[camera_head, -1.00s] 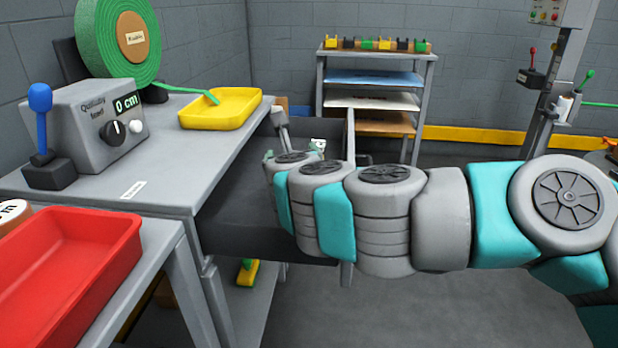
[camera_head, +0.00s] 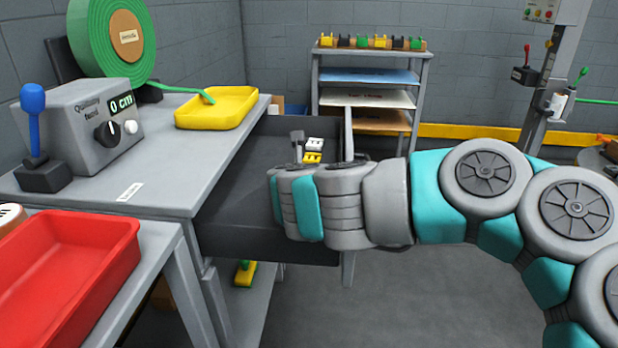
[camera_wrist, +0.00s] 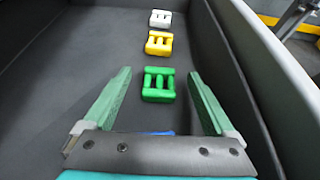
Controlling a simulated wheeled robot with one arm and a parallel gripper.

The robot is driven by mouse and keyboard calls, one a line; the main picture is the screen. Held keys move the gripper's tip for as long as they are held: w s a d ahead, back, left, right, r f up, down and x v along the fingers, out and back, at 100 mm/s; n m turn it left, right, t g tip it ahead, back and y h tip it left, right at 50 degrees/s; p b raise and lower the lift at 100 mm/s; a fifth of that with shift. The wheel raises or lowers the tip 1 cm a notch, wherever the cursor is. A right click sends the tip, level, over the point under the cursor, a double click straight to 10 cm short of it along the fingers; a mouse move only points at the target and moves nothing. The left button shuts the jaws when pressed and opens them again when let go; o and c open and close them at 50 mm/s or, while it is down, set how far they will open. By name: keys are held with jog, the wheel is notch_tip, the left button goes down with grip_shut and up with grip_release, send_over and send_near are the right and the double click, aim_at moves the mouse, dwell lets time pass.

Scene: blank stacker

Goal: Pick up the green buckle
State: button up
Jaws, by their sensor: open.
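The green buckle (camera_wrist: 158,85) lies on the floor of an open dark grey drawer (camera_head: 235,225). In the wrist view it sits between and just beyond the fingertips of my gripper (camera_wrist: 160,78). The gripper is open and empty, with one green finger on each side. In the head view the green buckle is hidden behind my arm, and the gripper's fingers are mostly hidden too.
A yellow buckle (camera_wrist: 159,43) and a white buckle (camera_wrist: 160,18) lie in a row beyond the green one. A blue piece (camera_wrist: 158,133) shows partly behind my gripper's palm. The drawer's side wall (camera_wrist: 262,65) rises close to the right finger.

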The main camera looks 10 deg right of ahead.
jog(key=shift+x, duration=1.35)
jog(key=shift+c, duration=0.3)
jog(key=c, duration=1.4)
